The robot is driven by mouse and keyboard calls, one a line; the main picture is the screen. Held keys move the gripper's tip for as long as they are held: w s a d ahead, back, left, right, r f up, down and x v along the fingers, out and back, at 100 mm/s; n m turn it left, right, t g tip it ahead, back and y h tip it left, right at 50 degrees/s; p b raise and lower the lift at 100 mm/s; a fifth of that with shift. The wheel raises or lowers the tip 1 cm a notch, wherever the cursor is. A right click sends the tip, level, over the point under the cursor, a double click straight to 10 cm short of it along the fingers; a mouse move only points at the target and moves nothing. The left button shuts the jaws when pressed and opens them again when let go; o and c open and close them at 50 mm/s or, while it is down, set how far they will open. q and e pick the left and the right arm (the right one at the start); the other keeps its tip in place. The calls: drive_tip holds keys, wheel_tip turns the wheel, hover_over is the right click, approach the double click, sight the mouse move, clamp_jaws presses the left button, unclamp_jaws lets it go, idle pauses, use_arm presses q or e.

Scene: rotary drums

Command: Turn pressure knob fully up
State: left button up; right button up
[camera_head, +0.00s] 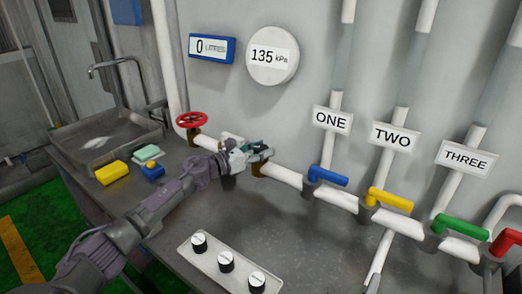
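My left gripper (258,152) is at the white pipe, right of the red handwheel. Its fingers are over a brass fitting (261,168) on the pipe. A knob there is mostly hidden by the gripper, so I cannot tell whether the fingers touch or hold it. The round white gauge (273,56) on the wall above reads 135 kPa. Three black knobs with pale tops, left (199,243), middle (226,262) and right (257,282), stand on a pale panel at the front of the counter.
A red handwheel (191,120) is left of the gripper. Blue (328,176), yellow (390,199), green (461,226) and red (506,241) levers line the pipe to the right. A blue-framed display (212,48) reads 0. Sponges (113,173) lie by the sink (75,157). The counter's middle is clear.

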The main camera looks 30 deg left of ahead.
use_arm(q)
drive_tip(key=o, duration=0.4)
drive_tip(key=v, duration=1.2)
idle(0.3)
